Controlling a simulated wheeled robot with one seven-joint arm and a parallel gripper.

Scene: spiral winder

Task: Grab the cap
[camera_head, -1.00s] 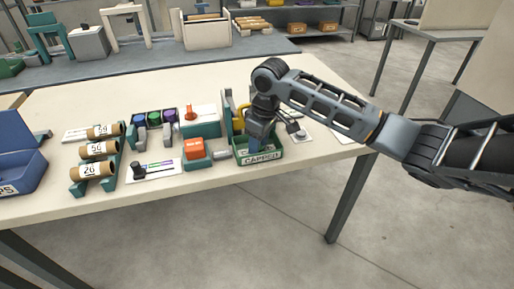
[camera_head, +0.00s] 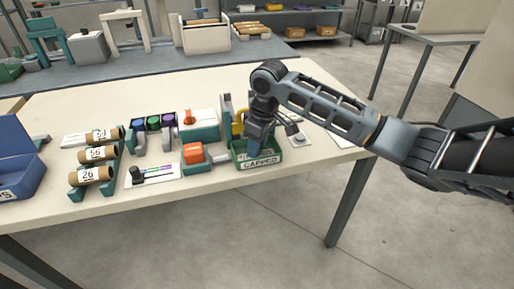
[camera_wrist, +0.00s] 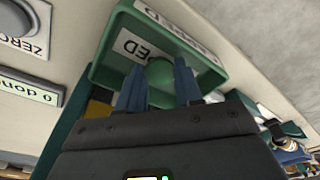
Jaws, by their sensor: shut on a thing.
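My gripper (camera_wrist: 160,84) points down into a green bin (camera_head: 278,154) with white labels, one reading CAPPED, near the table's front edge. In the wrist view the bin's wall (camera_wrist: 105,50) surrounds the space ahead of the two blue fingers. A small rounded green cap (camera_wrist: 160,70) sits between the fingertips, and the gripper is shut on it. Its lower part is hidden by the gripper. In the head view my gripper (camera_head: 257,142) hides the cap. I cannot tell whether the cap touches the bin floor.
Left of the bin are an orange-topped device (camera_head: 194,153), a slider card (camera_head: 152,174) and a rack of numbered cardboard rolls (camera_head: 92,175). A blue box (camera_head: 18,165) stands at far left. The table's back is clear.

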